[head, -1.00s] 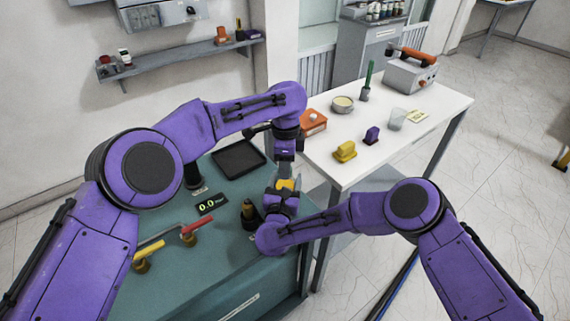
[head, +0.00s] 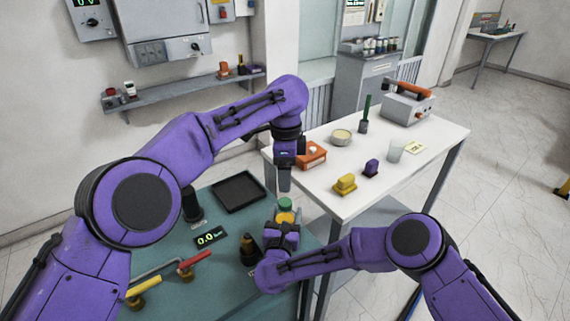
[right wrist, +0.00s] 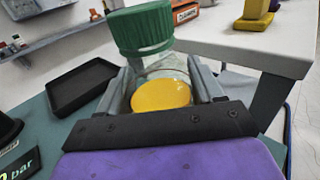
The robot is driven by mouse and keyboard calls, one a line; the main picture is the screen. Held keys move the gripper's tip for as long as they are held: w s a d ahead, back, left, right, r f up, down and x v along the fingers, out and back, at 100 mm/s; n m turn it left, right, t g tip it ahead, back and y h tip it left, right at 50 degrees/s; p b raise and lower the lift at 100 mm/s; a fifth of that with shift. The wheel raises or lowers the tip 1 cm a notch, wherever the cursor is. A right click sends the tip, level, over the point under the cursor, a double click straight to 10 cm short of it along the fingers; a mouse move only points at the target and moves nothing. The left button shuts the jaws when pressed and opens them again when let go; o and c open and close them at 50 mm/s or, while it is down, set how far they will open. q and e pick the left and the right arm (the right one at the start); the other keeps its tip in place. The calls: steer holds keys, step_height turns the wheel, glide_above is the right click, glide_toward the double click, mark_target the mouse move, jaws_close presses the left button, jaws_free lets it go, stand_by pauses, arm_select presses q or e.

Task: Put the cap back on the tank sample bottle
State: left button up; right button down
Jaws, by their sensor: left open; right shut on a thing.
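The sample bottle (right wrist: 178,66) is clear glass with a yellow oval face (right wrist: 162,95). It stands between the fingers of my right gripper (right wrist: 168,88), which is shut on it; in the head view the bottle's yellow (head: 286,217) shows above that gripper. The ribbed green cap (right wrist: 141,28) sits at the top of the bottle, looking slightly tilted in the wrist view; I cannot tell whether it is fully seated. The cap also shows in the head view (head: 285,203). My left gripper (head: 284,188) is open, pointing down just above the cap, apparently apart from it.
The teal bench carries a black tray (head: 239,191), a pressure display (head: 210,237), red-handled (head: 194,262) and yellow-handled (head: 143,287) valves and a dark brass fitting (head: 249,249). A white table (head: 400,180) at the right holds yellow and purple blocks, a beaker and an orange box.

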arm_select(q)
step_height(320, 180, up, 3)
steer(key=shift+r, duration=0.1)
arm_select(e)
steer(key=shift+c, duration=0.4)
jaws_free()
steer(key=shift+s+a, duration=0.1)
steer(key=shift+s, duration=0.25)
steer(key=s+b, duration=0.1)
steer(key=s, duration=0.2)
steer(key=s+a+b, duration=0.1)
steer(key=s, duration=0.2)
steer(key=s+b, duration=0.1)
steer(key=s, duration=0.2)
steer(key=shift+s+a, duration=0.2)
steer(key=shift+s, duration=0.15)
arm_select(q)
step_height(320, 180, down, 3)
steer(key=shift+f, duration=0.1)
